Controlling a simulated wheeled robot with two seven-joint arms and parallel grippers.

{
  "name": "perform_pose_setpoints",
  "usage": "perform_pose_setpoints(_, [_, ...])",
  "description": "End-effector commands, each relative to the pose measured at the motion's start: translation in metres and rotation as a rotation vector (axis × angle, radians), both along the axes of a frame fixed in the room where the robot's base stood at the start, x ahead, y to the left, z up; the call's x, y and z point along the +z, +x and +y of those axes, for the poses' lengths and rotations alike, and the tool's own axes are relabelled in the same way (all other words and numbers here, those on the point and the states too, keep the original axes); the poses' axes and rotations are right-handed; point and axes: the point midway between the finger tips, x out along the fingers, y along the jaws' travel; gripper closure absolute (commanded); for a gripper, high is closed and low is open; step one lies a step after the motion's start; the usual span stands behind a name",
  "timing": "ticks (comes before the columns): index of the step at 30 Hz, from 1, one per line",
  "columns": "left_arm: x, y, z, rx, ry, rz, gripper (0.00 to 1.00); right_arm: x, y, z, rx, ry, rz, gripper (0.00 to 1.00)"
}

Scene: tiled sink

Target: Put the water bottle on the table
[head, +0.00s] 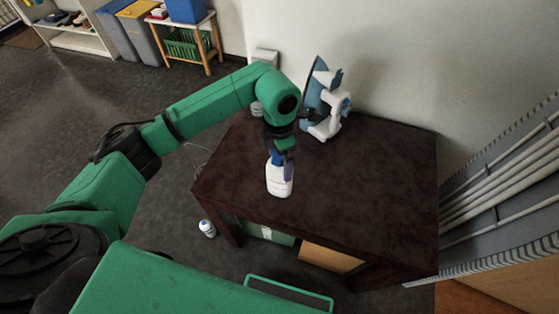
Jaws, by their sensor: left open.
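A white bottle with a blue top (279,182) stands upright on the dark brown table (350,190), near its front left part. My left gripper (281,155) is right above the bottle, pointing down, with its open fingers at the bottle's blue top. The fingers partly hide that top, and I cannot tell whether they touch it. Another small white bottle with a blue cap (207,228) is on the floor left of the table. Which one is the water bottle is not clear from their looks. My right gripper is not in view.
A white and blue device (325,100) stands at the table's back, near the wall. The table's right half is clear. Boxes (330,258) lie beneath the table. A rack with white pipes (505,180) is at the right.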

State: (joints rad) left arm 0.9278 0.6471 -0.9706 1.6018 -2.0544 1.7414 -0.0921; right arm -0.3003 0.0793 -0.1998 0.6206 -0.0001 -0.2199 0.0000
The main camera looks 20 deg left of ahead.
Motion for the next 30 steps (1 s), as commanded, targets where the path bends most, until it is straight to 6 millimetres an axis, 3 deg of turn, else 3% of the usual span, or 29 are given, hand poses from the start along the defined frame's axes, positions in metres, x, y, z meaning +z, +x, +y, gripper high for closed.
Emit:
perform_pose_setpoints(15, [0.104, 0.002, 0.001, 0.001, 0.0, -0.004, 0.0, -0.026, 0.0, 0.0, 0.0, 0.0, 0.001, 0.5])
perform_pose_setpoints(19, [0.113, 0.002, 0.001, 0.0, 0.001, -0.002, 0.0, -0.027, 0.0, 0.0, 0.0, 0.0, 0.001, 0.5])
perform_pose_setpoints(30, [0.113, 0.001, 0.001, 0.0, 0.0, -0.001, 0.0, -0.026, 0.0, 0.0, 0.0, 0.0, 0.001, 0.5])
